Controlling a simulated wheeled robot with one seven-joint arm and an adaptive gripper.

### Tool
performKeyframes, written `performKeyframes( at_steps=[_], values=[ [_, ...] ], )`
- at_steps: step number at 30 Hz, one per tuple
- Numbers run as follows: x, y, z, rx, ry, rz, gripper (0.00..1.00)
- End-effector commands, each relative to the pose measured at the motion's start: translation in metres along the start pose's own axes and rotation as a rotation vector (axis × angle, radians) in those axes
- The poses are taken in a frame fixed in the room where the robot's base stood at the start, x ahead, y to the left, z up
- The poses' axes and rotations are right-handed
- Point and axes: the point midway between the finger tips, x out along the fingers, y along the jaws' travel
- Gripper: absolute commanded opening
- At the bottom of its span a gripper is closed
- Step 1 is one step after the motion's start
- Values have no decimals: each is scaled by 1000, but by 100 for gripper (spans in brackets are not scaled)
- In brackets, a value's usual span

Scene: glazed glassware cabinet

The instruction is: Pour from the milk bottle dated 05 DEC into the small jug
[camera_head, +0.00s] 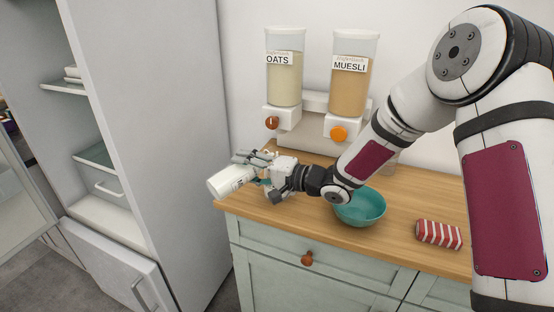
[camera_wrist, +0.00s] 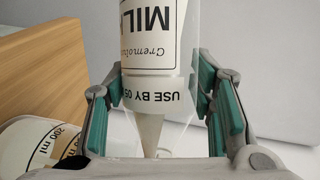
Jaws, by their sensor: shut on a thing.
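My gripper (camera_head: 252,170) is shut on a white milk bottle (camera_head: 228,182) at the counter's left end. The bottle lies tipped almost on its side in the head view. In the wrist view the milk bottle (camera_wrist: 150,50) stands between the teal finger pads, its label upside down, reading "MIL", "Cremolina" and "USE BY 05"; the month is not readable. A pale tapering shape shows below the label; I cannot tell whether milk is flowing. A jug with ml marks (camera_wrist: 38,138) shows at the lower left of the wrist view. I cannot make it out in the head view.
Oats (camera_head: 284,80) and muesli (camera_head: 349,85) dispensers stand behind my gripper. A teal bowl (camera_head: 360,208) and a red-striped packet (camera_head: 438,234) are on the wooden counter (camera_head: 400,240). A tall grey cabinet side (camera_head: 182,140) rises at left, beside open shelves.

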Motion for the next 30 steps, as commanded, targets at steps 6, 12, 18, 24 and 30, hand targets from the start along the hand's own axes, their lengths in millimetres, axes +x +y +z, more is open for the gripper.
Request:
performKeyframes(
  at_steps=[6,12,18,24,30],
  values=[
    [0,-3,-1,9,0,-9,0],
    [0,-4,-2,18,-1,-13,0],
    [-1,-4,-2,27,-1,-16,0],
    [-1,-5,-2,35,-2,-19,0],
    [-1,-6,-2,43,-2,-22,0]
  ],
)
